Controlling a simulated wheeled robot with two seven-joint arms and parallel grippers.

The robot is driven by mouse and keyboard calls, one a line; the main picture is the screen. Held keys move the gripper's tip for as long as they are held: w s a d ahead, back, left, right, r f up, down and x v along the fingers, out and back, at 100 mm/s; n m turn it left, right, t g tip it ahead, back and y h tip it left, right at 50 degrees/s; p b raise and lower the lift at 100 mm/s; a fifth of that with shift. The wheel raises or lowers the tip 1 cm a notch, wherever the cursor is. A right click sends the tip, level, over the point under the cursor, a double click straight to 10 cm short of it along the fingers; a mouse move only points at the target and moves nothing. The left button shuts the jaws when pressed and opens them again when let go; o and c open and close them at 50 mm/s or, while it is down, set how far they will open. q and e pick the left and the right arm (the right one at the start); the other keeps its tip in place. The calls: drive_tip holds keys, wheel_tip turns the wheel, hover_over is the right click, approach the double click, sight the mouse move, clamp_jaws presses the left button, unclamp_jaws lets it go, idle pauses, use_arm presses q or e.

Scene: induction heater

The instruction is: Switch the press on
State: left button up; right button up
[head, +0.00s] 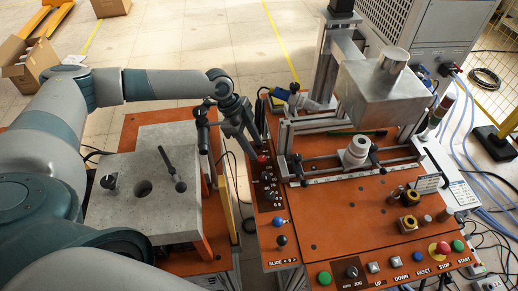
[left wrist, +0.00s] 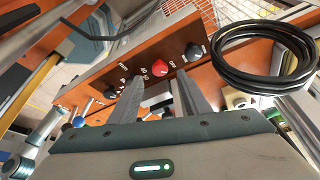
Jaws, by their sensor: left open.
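A red rotary knob (head: 262,158) sits on the narrow orange side panel at the left of the press (head: 383,92). In the left wrist view the red knob (left wrist: 159,67) shows just beyond my fingertips, with small white lettering beside it. My left gripper (head: 256,146) points down at this panel from the left, its fingertips close to the red knob. In the left wrist view its two fingers (left wrist: 158,88) are apart with nothing held between them. Whether a finger touches the knob cannot be told. My right gripper is not in view.
A black knob (left wrist: 193,50) is near the red one. Below it on the panel are small switches, a blue knob (head: 278,222) and a black knob (head: 281,241). A grey block (head: 150,215) stands left. Front buttons include a red stop button (head: 439,249). A coiled black hose (left wrist: 265,60) shows.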

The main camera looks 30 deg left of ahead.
sight(261, 158)
use_arm(q)
drive_tip(key=shift+p+x, duration=0.85)
drive_tip(key=shift+x, duration=1.65)
drive_tip(key=c, duration=1)
drive_tip(key=shift+c, duration=0.2)
